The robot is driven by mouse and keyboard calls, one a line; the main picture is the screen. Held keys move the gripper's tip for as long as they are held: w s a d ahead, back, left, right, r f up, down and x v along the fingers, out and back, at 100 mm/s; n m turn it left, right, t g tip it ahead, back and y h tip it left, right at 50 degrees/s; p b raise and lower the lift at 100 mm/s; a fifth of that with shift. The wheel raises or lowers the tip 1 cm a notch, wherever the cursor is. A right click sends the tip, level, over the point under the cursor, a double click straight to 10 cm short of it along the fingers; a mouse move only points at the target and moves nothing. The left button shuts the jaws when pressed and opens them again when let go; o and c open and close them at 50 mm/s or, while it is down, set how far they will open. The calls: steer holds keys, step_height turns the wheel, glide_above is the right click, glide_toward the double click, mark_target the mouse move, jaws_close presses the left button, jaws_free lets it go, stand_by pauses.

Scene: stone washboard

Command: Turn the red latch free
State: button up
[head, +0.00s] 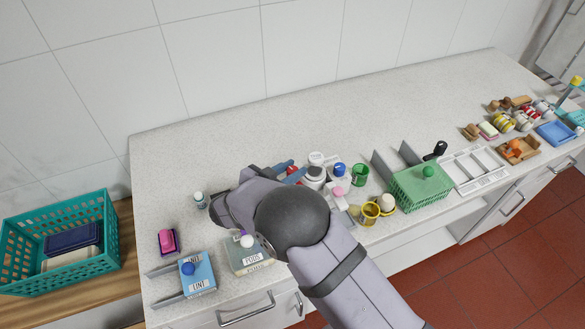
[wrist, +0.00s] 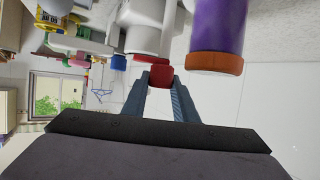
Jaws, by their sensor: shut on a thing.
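The red latch (wrist: 161,76) is a small red block in the wrist view, at the end of a white body (wrist: 150,35). My gripper (wrist: 160,84) is shut on the latch, one blue-grey finger on each side of it. In the head view my gripper (head: 287,170) reaches in beside white round items at the middle of the counter. A bit of red (head: 294,174) shows at its fingertips there. My own arm covers much of that area, so how far the latch is turned cannot be told.
A purple cylinder with an orange end (wrist: 214,64) is close on the right in the wrist view. In the head view, a blue-topped jar (head: 340,170), a green cup (head: 360,175) and a green basket (head: 420,190) stand to the right. The back of the counter (head: 250,135) is clear.

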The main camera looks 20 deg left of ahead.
mark_target(290, 170)
steer(key=m+h+b, duration=0.2)
steer(key=shift+f+m+g+h, duration=0.15)
steer(key=shift+m+g+h, duration=0.15)
steer(key=shift+g+h, duration=0.1)
steer(key=shift+m+h+b, duration=0.3)
steer(key=shift+h+b, duration=0.1)
steer(key=shift+r+m+g+h, duration=0.25)
steer(key=shift+m+g+h, duration=0.05)
steer(key=shift+g, duration=0.1)
steer(key=o, duration=1.1)
steer(key=shift+c, duration=0.2)
steer(key=shift+s+a+b, duration=0.25)
steer(key=shift+s+b, duration=0.1)
steer(key=shift+b, duration=0.2)
steer(key=b+v, duration=0.2)
steer(key=v, duration=0.3)
steer(key=shift+s+a+r, duration=0.1)
steer(key=shift+s+a+r+b, duration=0.25)
steer(key=shift+s+r+b, duration=0.1)
steer(key=shift+s, duration=0.05)
steer(key=shift+w, duration=0.1)
